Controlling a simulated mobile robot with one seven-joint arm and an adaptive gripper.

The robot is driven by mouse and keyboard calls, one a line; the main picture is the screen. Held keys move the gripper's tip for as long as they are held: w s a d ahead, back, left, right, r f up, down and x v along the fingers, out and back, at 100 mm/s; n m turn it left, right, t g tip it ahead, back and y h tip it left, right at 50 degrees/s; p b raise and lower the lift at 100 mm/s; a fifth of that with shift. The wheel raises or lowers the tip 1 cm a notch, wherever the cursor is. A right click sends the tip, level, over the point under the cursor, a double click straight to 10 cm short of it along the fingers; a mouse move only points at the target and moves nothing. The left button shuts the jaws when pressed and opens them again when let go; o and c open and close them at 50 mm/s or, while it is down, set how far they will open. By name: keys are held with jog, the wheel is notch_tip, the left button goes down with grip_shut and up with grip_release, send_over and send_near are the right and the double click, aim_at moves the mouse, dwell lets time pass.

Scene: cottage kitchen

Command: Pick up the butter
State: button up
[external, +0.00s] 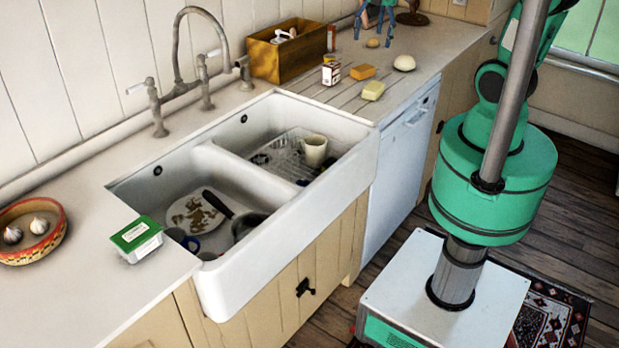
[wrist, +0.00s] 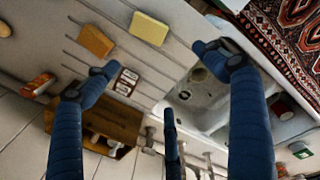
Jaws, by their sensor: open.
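A pale yellow block (external: 373,90), which looks like the butter, lies on the grooved drainboard right of the sink. It also shows near the top of the wrist view (wrist: 149,29). My gripper (external: 374,36) has blue fingers and hangs above the counter behind the block. In the wrist view my gripper (wrist: 150,60) is spread wide and empty, with the pale block just beyond the gap between its fingertips. The block is apart from the fingers. An orange block (external: 363,71) lies just behind it, also seen in the wrist view (wrist: 95,41).
A small carton (external: 331,73), a white round item (external: 404,62) and a brown egg-like item (external: 372,43) are close by. A wooden box (external: 285,50) stands behind. The double sink (external: 205,160) holds dishes; a green-and-white tub (external: 137,240) sits left of it.

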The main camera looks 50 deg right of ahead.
jog(key=w+d+f+n+g, duration=0.1)
jog(key=d+f+n, duration=0.3)
jog(key=f, duration=0.4)
jog(key=shift+w+d+f+n+p, duration=0.3)
jog(key=shift+w+d, duration=0.25)
jog(key=shift+w, duration=0.1)
jog(key=shift+f, duration=0.1)
jog(key=b, duration=0.1)
send_over(371, 85)
jog(key=f, duration=0.7)
jog(key=shift+s+a+f, duration=0.1)
jog(key=shift+s+f, duration=0.1)
jog(key=shift+f, duration=0.5)
jog(key=shift+f, duration=0.1)
jog(key=shift+w+f+b, duration=0.15)
jog(key=shift+f+b, duration=0.35)
jog(key=shift+f, duration=2)
jog(key=c, duration=1.4)
